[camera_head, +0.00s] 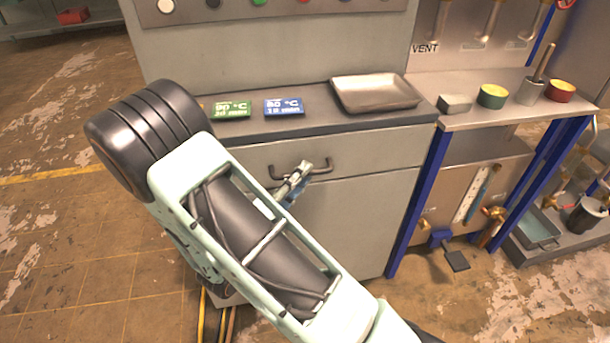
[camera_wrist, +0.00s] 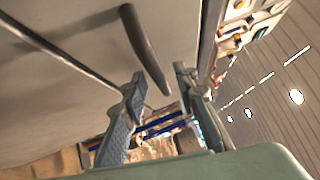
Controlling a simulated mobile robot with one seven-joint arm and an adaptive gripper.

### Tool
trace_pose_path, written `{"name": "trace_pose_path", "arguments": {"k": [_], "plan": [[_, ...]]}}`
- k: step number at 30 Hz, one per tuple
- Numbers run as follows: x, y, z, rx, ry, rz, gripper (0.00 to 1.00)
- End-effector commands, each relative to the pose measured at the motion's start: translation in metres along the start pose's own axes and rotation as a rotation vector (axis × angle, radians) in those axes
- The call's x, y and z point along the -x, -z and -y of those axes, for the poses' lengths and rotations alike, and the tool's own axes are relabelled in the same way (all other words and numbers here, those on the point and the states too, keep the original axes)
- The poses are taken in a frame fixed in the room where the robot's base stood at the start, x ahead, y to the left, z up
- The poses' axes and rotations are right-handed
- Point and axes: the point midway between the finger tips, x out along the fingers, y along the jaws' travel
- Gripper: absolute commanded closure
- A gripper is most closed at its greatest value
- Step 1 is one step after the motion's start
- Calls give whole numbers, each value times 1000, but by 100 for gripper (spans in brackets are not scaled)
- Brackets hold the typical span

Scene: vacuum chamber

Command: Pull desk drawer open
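The desk drawer (camera_head: 385,153) is the wide grey front panel under the dark desktop, and it looks flush with the cabinet. Its dark bar handle (camera_head: 322,166) runs across the drawer front. My gripper (camera_head: 303,167) is at the handle's middle in the head view, and my arm hides part of the drawer's left side. In the wrist view the handle (camera_wrist: 146,47) slants down toward the gap between the fingers. My gripper (camera_wrist: 158,75) is open there, its fingers apart. I cannot tell whether the bar is between the fingertips or just beyond them.
A side bench (camera_head: 470,117) with blue legs stands to the right, holding small bowls. A cabinet panel (camera_head: 350,225) lies below the drawer.

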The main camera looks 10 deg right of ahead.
Motion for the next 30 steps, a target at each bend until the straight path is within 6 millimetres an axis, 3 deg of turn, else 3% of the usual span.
{"name": "trace_pose_path", "arguments": {"k": [6, 14, 21, 30], "plan": [[-15, 0, 0, -1, -1, -1, 73], [-16, 0, 0, -1, -1, -1, 73], [-16, 0, 0, -1, -1, -1, 99], [-16, 0, 0, -1, -1, -1, 100]]}}
